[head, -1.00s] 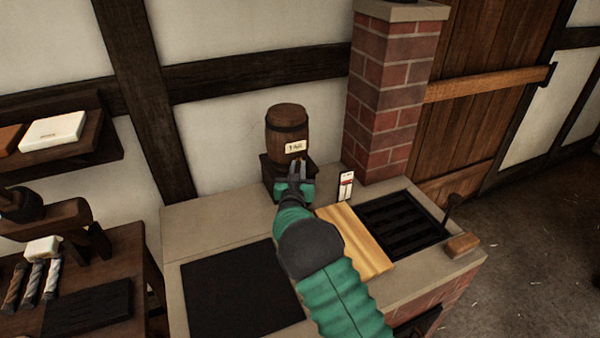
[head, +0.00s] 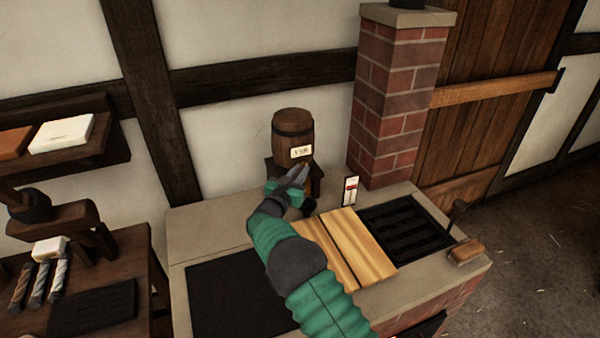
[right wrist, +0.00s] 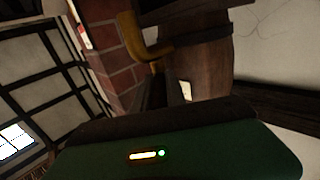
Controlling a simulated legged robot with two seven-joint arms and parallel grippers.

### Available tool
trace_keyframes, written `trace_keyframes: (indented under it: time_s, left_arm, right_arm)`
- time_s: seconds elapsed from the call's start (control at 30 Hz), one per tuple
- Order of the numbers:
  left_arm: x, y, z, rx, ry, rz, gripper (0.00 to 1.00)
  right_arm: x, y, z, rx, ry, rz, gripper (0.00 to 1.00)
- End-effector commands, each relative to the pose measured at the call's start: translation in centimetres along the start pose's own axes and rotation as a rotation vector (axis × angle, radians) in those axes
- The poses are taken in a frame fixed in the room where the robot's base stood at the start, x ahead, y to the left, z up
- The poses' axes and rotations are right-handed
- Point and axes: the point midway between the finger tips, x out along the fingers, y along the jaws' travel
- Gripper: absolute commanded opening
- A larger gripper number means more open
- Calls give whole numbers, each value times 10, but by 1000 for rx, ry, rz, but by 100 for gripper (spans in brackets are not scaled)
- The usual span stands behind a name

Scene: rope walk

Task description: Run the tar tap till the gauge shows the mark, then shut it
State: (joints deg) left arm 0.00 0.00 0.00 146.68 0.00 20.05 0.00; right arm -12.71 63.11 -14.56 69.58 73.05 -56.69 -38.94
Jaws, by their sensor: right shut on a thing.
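A small wooden barrel (head: 291,132) with a pale label stands on a dark stand at the back of the stone-topped hearth. My right gripper (head: 298,174) is at the front of the barrel, below the label, shut on the tap. The yellow brass tap (right wrist: 146,42) shows against the barrel in the right wrist view; the jaws hide part of it. The gauge (head: 350,190) is a small white upright plate with a red part, right of the barrel. Its exact level and mark are too small to read. No flow of tar is visible. My left gripper is out of view.
A brick chimney (head: 398,110) rises right behind the gauge. Wooden boards (head: 365,250) and a dark grate (head: 405,228) lie on the hearth top (head: 215,232). A dark plate (head: 225,300) is at front left. A bench (head: 130,255) with rope pieces stands at left.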

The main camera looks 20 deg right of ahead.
Motion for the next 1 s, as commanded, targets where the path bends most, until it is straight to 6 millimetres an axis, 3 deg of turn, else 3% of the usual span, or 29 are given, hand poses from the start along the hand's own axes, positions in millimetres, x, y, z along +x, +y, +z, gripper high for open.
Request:
trace_keyframes:
  time_s: [0.03,0.07,0.2,0.57,0.77,1.0]
  left_arm:
    - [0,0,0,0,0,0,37]
    - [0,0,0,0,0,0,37]
    - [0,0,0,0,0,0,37]
    - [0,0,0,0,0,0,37]
    - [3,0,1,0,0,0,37]
    - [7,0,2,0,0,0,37]
  right_arm:
    - [0,0,-2,2,3,0,0]
    - [0,0,-2,2,3,0,18]
    - [0,0,-2,2,3,0,36]
    - [-5,0,-2,2,3,-1,37]
    - [-44,-1,-1,1,1,-3,37]
    - [-116,-1,0,1,2,-4,37]
